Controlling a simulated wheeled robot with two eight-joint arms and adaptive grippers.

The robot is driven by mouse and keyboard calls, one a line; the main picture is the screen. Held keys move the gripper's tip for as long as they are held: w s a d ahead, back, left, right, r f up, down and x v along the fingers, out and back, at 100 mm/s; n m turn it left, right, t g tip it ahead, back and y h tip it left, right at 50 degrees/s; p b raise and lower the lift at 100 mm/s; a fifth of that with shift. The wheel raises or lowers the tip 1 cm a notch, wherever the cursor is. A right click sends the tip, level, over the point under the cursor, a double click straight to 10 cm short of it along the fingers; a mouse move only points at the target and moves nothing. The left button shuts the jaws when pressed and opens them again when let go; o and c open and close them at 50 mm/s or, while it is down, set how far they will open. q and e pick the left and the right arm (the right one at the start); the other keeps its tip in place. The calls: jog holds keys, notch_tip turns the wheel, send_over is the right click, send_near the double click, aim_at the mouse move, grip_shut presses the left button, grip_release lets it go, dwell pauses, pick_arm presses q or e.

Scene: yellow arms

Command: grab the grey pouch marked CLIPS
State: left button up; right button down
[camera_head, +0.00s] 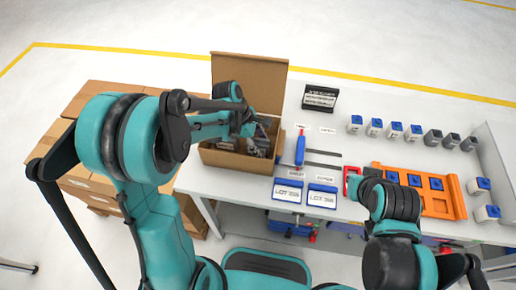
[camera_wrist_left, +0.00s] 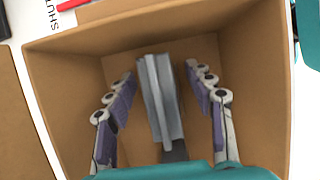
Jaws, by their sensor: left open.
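A grey pouch (camera_wrist_left: 160,100) stands on edge inside an open cardboard box (camera_wrist_left: 262,60) in the left wrist view. No CLIPS marking can be read on it. My left gripper (camera_wrist_left: 158,78) is open, with one finger on each side of the pouch and a gap on both sides. In the head view my left gripper (camera_head: 259,142) reaches down into the box (camera_head: 234,161), and the pouch cannot be made out clearly there. My right arm is at the right of the table; its fingers are hidden behind its own links.
The box's raised flap (camera_head: 250,82) stands behind my left arm. Two blue-edged LOT trays (camera_head: 322,196) lie right of the box. An orange rack (camera_head: 437,204), several small grey containers (camera_head: 433,138) and a black labelled box (camera_head: 320,97) are on the white table.

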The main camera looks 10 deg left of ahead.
pick_arm(q)
jog(key=shift+d+f, duration=0.15)
jog(key=shift+f, duration=0.3)
grip_shut()
jog(key=shift+r, duration=0.1)
jog(key=shift+r, duration=0.1)
